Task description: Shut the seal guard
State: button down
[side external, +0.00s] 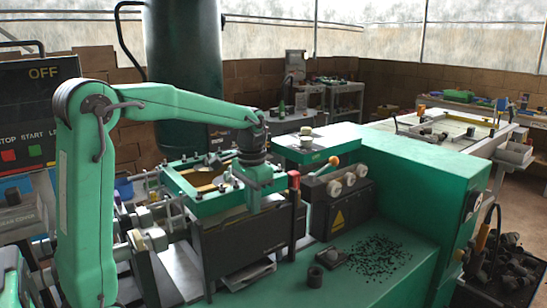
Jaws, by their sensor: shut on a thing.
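A green frame with an amber opening, which looks like the seal guard (213,205), sits over a black box-shaped unit (247,243) in the middle of the side external view. My arm reaches over from the left, and my gripper (258,197) points down at the frame's right end. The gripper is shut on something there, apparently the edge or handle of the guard. The fingertips and the exact grip are hard to make out. I cannot tell how far the guard stands from its closed position.
A red-topped post (294,181) stands just right of my gripper. A dark box with pale knobs and a yellow warning sign (338,218) is farther right. Black bits (380,257) and a small dark cup (315,277) lie on the green bench. A control panel (38,105) is at left.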

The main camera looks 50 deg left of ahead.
jog(key=shift+s+r, duration=0.15)
jog(key=shift+r, duration=1.3)
dwell(0.5)
jog(key=c, duration=1.6)
grip_release()
jog(key=shift+c, duration=0.2)
jog(key=shift+r, duration=0.15)
notch_tip(320, 180, up, 7)
jog(key=shift+d, duration=0.15)
